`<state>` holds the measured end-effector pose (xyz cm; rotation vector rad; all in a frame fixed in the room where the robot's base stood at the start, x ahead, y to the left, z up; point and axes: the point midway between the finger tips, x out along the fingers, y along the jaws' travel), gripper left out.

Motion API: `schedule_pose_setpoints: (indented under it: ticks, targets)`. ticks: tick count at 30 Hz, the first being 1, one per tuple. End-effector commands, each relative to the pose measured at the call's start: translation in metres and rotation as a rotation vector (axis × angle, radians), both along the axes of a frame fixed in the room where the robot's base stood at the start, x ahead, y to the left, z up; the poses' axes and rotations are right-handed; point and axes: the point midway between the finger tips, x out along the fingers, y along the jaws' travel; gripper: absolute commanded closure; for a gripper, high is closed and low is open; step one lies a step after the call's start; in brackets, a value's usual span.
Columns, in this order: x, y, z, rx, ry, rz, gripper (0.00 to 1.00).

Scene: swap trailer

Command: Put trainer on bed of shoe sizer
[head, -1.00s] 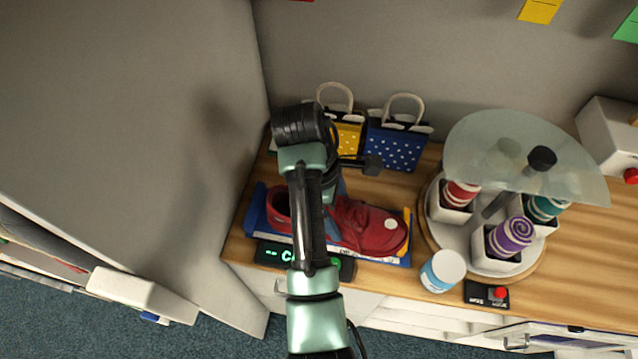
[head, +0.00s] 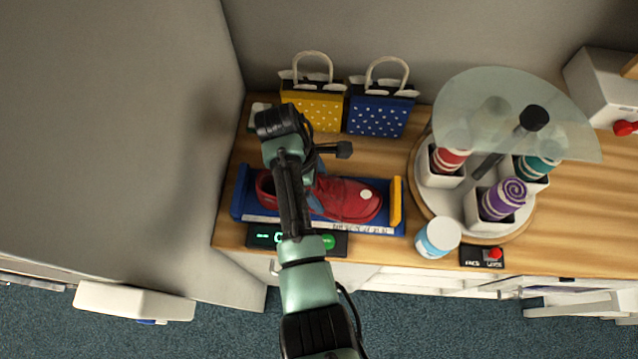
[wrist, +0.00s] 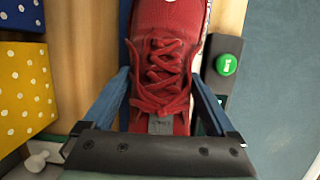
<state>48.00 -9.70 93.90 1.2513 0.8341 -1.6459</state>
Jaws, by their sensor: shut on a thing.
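The red trainer (head: 345,199) lies lengthwise over the blue bed of the shoe sizer (head: 390,229), toe to the right, between its ends. It looks level and appears to rest on the bed, though its sole contact is hard to see. A yellow stop (head: 396,202) stands at the right end, with a gap from the toe. My gripper (wrist: 161,82) is shut on the trainer, one blue finger on each side of the laces in the wrist view. In the head view my arm hides part of the trainer's middle.
A display box with a green button (head: 328,242) sits in front of the sizer. Yellow (head: 313,112) and blue (head: 378,117) dotted bags stand behind. A round carousel (head: 425,205) with rolled cloths and a white-lidded jar (head: 444,233) are to the right. A grey wall is close on the left.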

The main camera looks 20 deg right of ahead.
Motion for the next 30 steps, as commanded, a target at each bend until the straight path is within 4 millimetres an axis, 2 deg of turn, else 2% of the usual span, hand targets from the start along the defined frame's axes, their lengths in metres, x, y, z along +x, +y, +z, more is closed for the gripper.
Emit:
schedule_pose_setpoints:
  ticks: [11,12,23,26,30]
  targets:
    - [0.001,0.0,-0.004,0.0,-0.003,0.001,0.86]
    - [0.001,0.0,-0.004,0.0,-0.002,0.001,0.02]
    - [0.001,0.001,0.003,0.0,-0.003,0.001,0.0]
    - [0.004,0.005,0.016,-0.001,-0.006,0.002,0.0]
    - [0.007,0.012,0.045,0.0,-0.008,0.002,0.0]
